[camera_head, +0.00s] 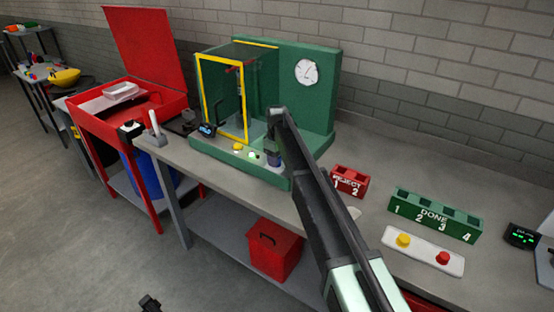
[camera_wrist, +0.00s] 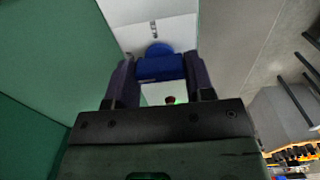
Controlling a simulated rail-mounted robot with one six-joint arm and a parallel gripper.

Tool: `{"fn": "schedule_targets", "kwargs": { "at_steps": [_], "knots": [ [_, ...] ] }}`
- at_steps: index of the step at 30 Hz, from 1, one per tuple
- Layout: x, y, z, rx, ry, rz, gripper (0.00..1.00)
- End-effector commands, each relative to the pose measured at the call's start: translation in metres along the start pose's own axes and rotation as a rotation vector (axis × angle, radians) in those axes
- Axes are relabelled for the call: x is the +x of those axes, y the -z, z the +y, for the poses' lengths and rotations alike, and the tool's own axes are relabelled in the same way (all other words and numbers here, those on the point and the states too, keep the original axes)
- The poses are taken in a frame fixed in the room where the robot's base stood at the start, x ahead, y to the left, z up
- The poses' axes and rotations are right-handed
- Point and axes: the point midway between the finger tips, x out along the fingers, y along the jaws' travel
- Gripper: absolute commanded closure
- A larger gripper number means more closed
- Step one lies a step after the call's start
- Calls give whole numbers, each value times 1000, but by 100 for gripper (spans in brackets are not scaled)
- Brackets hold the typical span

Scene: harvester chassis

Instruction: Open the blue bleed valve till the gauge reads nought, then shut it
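The blue bleed valve (camera_wrist: 158,66) shows in the wrist view as a blue bar with a rounded blue part behind it, on a pale surface. My gripper (camera_wrist: 160,72) has one finger on each side of the bar, with no clear gap. In the head view my gripper (camera_head: 273,158) reaches down to the front right of the green machine (camera_head: 315,105), and my arm hides most of the valve. The round white gauge (camera_head: 307,71) is on the machine's green back panel. Its needle is too small to read.
A yellow-framed guard (camera_head: 203,90) stands left of my gripper, near yellow and green buttons (camera_head: 252,155). The red REJECT rack (camera_head: 349,181), green DONE rack (camera_head: 436,214) and white button panel (camera_head: 423,251) are on the bench to the right. A red open-lidded cabinet (camera_head: 145,50) stands left.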

Motion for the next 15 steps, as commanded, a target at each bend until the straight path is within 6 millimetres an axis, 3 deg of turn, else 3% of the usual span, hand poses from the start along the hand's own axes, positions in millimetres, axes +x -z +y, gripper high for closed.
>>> {"fn": "schedule_targets", "kwargs": {
  "at_steps": [1,4,15],
  "knots": [
    [0,0,0,0,0,0,61],
    [0,0,0,0,0,0,75],
    [0,0,0,56,0,0,75]
  ]
}}
